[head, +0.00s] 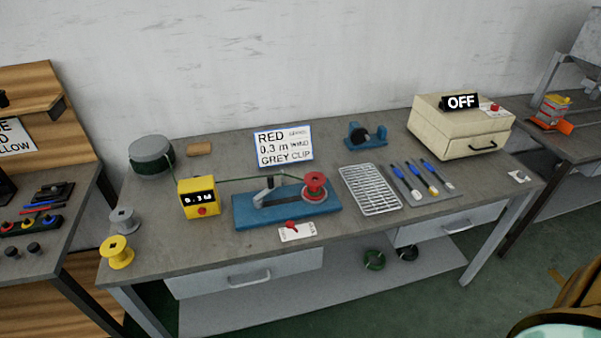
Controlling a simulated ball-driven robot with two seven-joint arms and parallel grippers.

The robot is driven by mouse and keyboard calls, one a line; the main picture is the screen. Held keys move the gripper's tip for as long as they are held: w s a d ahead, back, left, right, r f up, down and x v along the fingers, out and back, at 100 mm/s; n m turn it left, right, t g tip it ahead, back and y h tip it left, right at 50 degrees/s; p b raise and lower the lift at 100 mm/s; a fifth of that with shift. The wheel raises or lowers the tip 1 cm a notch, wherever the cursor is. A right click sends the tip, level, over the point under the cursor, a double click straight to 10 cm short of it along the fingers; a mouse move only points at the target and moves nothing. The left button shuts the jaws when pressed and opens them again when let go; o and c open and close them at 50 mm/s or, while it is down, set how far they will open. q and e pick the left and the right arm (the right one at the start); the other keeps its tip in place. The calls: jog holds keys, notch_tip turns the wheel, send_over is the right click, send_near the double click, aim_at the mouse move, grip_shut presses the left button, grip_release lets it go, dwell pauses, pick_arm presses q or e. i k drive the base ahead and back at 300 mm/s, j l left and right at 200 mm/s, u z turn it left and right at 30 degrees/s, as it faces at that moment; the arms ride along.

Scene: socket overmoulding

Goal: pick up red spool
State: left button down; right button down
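The red spool (314,185) sits upright at the right end of a blue winding fixture (262,217) on the middle workbench. A green line runs from the grey drum (151,158) at the back left, past the yellow meter box (199,198) reading 0.3 m, toward the red spool. A grey arm or clamp (268,192) stands on the fixture left of the spool. Neither of my grippers is in view.
A grey spool (123,221) and yellow spool (117,252) stand at the bench's left edge. A small red-handled switch (292,230) lies before the fixture. A wire rack (370,190), hand tools (422,180) and a cream box marked OFF (461,127) are to the right.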

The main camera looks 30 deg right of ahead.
aim_at(314, 190)
jog(key=i+j+z, duration=0.7)
jog(key=j, duration=0.2)
jog(key=i, duration=0.05)
